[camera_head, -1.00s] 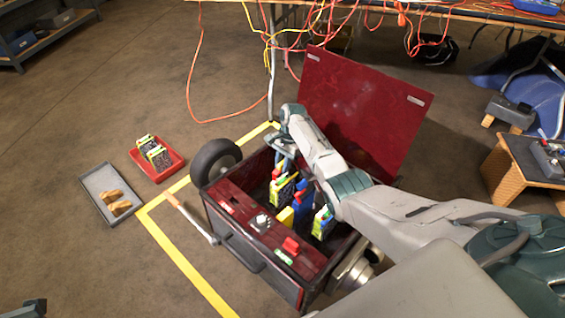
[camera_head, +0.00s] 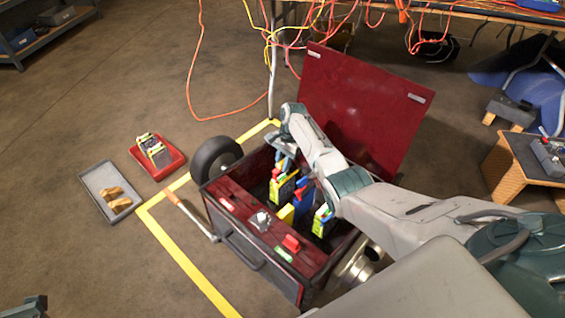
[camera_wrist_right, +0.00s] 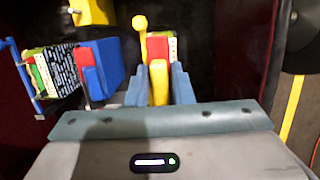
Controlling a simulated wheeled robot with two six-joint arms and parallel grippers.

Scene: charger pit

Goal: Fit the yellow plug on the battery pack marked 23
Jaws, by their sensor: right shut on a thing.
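My right gripper (camera_head: 284,165) reaches down into the open dark red cart box. In the right wrist view its blue fingers (camera_wrist_right: 160,85) are shut on a yellow piece (camera_wrist_right: 159,82), which seems to be the yellow plug. Just beyond the fingertips is a battery pack (camera_wrist_right: 160,48) with a red top block and a pale, dotted connector side; whether the plug touches it I cannot tell. The number 23 is not readable on any pack. Another pack with dark printed sides (camera_wrist_right: 62,70) stands left, beside a blue block. A small part of my left arm or gripper (camera_head: 30,306) shows at the lower left corner.
The cart box (camera_head: 262,248) has its lid (camera_head: 365,110) raised behind. A red tray (camera_head: 177,168) with packs and a grey tray (camera_head: 95,180) with tan pieces lie on the floor at left. Cables hang from a table at the back.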

